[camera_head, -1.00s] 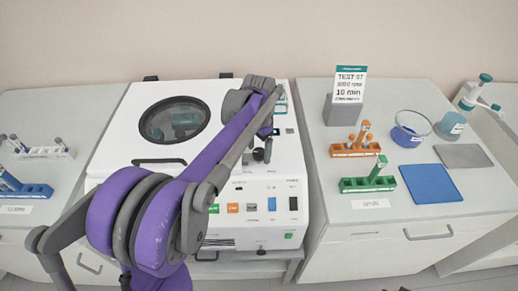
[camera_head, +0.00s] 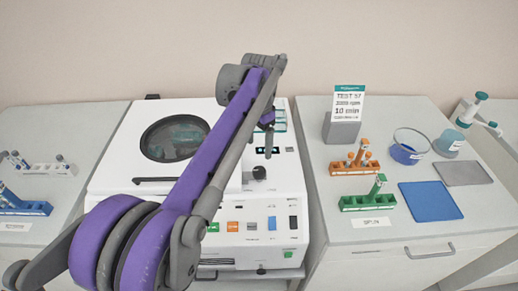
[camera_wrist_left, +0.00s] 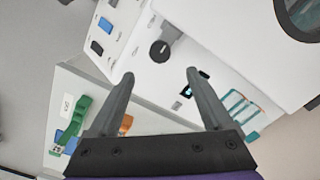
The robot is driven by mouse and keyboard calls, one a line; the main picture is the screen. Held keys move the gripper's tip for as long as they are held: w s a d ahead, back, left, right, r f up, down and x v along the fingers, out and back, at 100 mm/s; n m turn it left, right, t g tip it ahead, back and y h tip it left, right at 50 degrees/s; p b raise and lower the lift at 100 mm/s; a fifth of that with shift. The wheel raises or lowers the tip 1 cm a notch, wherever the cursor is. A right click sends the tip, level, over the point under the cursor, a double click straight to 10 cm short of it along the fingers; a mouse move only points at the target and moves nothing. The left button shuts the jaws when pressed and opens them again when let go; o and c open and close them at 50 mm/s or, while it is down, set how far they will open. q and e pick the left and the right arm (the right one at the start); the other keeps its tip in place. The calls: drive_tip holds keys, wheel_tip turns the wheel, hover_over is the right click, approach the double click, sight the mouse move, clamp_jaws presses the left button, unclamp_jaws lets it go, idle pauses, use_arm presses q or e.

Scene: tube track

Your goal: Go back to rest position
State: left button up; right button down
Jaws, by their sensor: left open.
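My left arm crosses the head view from the lower left, with its left gripper (camera_head: 268,130) over the right part of the white centrifuge (camera_head: 115,180). Its fingers show in the left wrist view (camera_wrist_left: 160,75), spread apart with nothing between them. The black knob (camera_wrist_left: 159,52) of the centrifuge shows beyond the fingertips; it also shows in the head view (camera_head: 260,172), below the gripper. The gripper looks clear of the machine. The arm hides part of the centrifuge's front. My right gripper is not in view.
On the right bench stand an orange rack (camera_head: 350,166), a green rack (camera_head: 366,202), a sign (camera_head: 348,104), a glass bowl (camera_head: 408,148) and a blue mat (camera_head: 430,202). A left bench holds a white rack (camera_head: 45,170) and a blue rack (camera_head: 25,208).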

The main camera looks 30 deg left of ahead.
use_arm(q)
drive_tip(key=shift+s+d, duration=0.1)
idle(0.4)
drive_tip(key=s+d+f+n+t, duration=0.2)
drive_tip(key=s+d+f, duration=0.3)
drive_tip(key=s, duration=0.5)
drive_tip(key=s+d+f+n+t, duration=0.2)
drive_tip(key=s+d+f, duration=0.3)
drive_tip(key=s+f, duration=0.4)
drive_tip(key=shift+s+d+t, duration=0.15)
drive_tip(key=shift+s+t, duration=0.55)
drive_tip(key=shift+t, duration=0.1)
